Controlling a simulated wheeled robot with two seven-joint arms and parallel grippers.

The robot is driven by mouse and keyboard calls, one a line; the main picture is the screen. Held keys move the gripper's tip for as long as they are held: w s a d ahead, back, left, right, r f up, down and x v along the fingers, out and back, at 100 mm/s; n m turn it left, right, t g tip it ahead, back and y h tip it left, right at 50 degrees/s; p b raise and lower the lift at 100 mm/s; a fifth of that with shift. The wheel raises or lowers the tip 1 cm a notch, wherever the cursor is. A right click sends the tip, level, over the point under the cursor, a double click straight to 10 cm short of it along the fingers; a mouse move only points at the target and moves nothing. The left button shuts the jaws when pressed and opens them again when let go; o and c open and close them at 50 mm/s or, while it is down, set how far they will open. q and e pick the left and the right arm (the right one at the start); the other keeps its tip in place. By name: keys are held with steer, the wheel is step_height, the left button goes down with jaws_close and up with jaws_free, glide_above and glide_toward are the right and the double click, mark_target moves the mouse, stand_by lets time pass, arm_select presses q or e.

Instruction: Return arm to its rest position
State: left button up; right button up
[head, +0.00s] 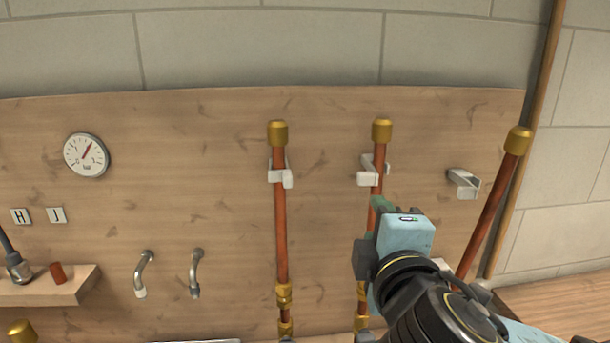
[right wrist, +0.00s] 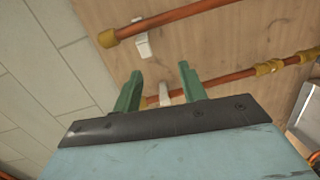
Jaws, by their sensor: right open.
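My right arm comes in from the lower right in the head view, and its light blue right gripper (head: 380,207) is in front of the middle copper pipe (head: 379,158), hiding part of it. In the right wrist view the green fingers of this gripper (right wrist: 160,72) stand apart with nothing held between them. A copper pipe (right wrist: 215,104) and a white clip (right wrist: 164,93) show behind the fingers; I cannot tell how far off they are. My left gripper is not in view.
The left copper pipe (head: 280,220) stands upright in a white clip (head: 290,178). The right copper pipe (head: 489,215) leans, apart from the empty clip (head: 463,183). A gauge (head: 86,155), two bent spouts (head: 195,272) and a small shelf (head: 50,292) are on the wooden board (head: 200,120).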

steer(key=s+d+f+m+g+y, duration=0.1)
steer(key=s+f+m+g, duration=0.25)
steer(key=f, duration=0.75)
steer(key=s+d+f+m+g+y, duration=0.1)
steer(key=s+d+f+m+g, duration=0.25)
steer(key=f, duration=0.75)
steer(key=s+d+f+m+g, duration=0.4)
steer(key=s+f+m+g, duration=0.3)
steer(key=s+f, duration=0.7)
step_height(320, 180, down, 26)
steer(key=s+g+b, duration=0.1)
steer(key=s, duration=0.2)
steer(key=s+d+f+g+b, duration=0.1)
steer(key=s+d+f, duration=0.2)
steer(key=s+f, duration=1.3)
steer(key=shift+d+f+h, duration=0.15)
steer(key=shift+d+h, duration=0.05)
steer(key=shift+h, duration=0.2)
